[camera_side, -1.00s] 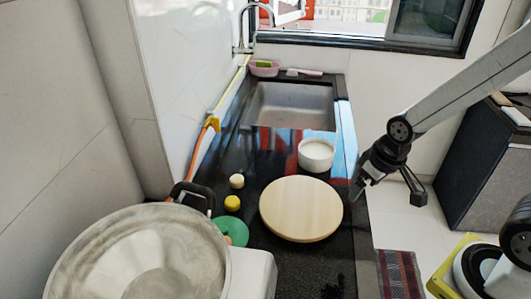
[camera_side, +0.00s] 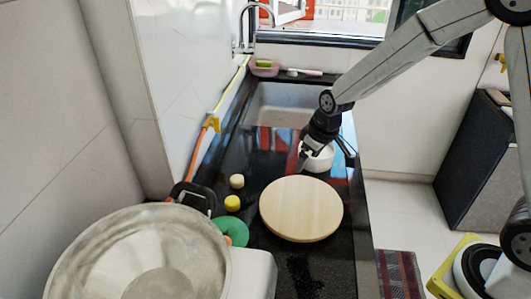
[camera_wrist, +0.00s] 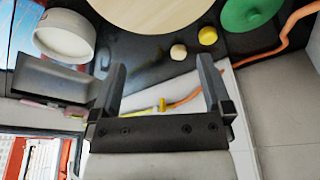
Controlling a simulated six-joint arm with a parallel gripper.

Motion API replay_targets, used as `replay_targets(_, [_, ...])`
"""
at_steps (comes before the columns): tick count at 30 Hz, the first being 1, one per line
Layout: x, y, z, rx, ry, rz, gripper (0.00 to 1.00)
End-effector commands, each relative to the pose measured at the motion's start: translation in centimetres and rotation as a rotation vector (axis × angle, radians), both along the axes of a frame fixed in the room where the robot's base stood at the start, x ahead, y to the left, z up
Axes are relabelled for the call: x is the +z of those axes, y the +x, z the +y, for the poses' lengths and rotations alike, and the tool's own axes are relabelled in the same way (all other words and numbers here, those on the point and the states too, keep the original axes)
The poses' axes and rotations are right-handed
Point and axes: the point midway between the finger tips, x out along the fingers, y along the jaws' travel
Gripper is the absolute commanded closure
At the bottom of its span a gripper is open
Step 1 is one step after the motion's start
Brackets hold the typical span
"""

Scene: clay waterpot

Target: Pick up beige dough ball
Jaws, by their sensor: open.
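The beige dough ball (camera_side: 237,181) sits on the black counter, left of the round wooden board and just behind the yellow ball (camera_side: 232,203). In the wrist view the beige dough ball (camera_wrist: 178,52) lies ahead of my fingers, between their lines, beside the yellow ball (camera_wrist: 207,36). My gripper (camera_side: 302,165) is open and empty. In the side view it is in front of the white bowl (camera_side: 318,158), partly hiding it, and to the right of the dough ball. Its two fingers (camera_wrist: 163,85) stand apart in the wrist view.
The wooden board (camera_side: 301,208) lies on the counter nearer the camera; a green disc (camera_side: 233,230) is left of it. A large metal bowl (camera_side: 140,255) fills the front left. A sink (camera_side: 291,105) is behind. An orange hose (camera_side: 199,150) runs along the left wall.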

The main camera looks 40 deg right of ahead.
Motion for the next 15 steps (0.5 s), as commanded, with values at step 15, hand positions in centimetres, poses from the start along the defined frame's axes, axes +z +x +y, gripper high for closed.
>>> replay_targets(15, [-5.5, 12.4, 3.7, 0.227, 0.023, -0.050, 0.00])
